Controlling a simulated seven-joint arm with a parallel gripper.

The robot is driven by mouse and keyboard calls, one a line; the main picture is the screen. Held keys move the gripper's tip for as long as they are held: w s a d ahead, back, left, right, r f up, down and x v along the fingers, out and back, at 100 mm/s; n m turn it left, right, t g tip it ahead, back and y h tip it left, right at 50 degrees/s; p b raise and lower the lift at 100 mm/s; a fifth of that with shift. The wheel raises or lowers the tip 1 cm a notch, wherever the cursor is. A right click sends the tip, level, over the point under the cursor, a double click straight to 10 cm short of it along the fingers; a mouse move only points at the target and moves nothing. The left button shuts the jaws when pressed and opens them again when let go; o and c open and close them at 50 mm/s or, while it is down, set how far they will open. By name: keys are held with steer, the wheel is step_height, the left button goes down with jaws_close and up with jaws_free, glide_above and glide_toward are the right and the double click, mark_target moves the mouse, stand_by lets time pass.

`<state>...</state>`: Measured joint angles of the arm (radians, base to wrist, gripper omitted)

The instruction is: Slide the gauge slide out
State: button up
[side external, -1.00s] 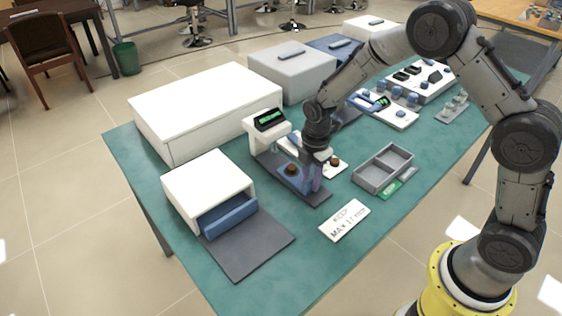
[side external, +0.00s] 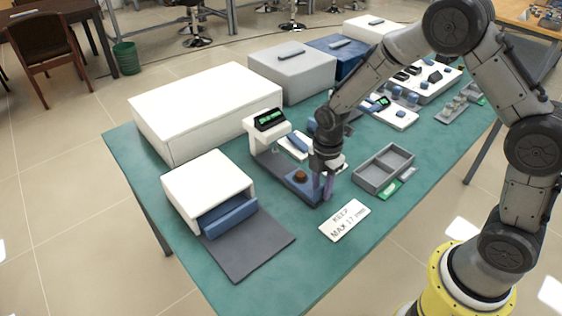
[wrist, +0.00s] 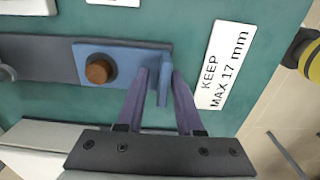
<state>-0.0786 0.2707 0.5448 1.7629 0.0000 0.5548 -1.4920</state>
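The gauge slide (side external: 301,184) is a blue plate with a round brown piece (side external: 300,175) on it. It lies on the dark grey base (side external: 264,156) of the white gauge with a lit display (side external: 270,119). The wrist view shows the slide (wrist: 125,62) with an upright blue tab (wrist: 164,88) at its right end. My gripper (side external: 322,197) is down at that end. The fingers partly hide the slide's end in the side view.
A white sign reading "KEEP MAX 17 mm" (side external: 345,220) lies in front. A grey divided tray (side external: 358,178) stands to the right. A white furnace with a blue drawer front (side external: 206,184) is at the left. Green table top is clear between the sign and the tray.

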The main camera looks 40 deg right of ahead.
steer(key=shift+s+r, duration=0.1)
steer(key=shift+r, duration=3.05)
steer(key=s+d+r+m+t, duration=0.1)
steer(key=s+r+m+t, duration=0.15)
steer(key=r, duration=0.65)
steer(key=s+d+r+m+t, duration=0.15)
steer(key=s+r, duration=0.25)
steer(key=r, duration=0.4)
steer(key=s+m+t, duration=0.1)
steer(key=s+m, duration=1.3)
steer(key=s, duration=0.1)
steer(key=shift+d+r+t, duration=0.25)
steer(key=shift+t, duration=0.05)
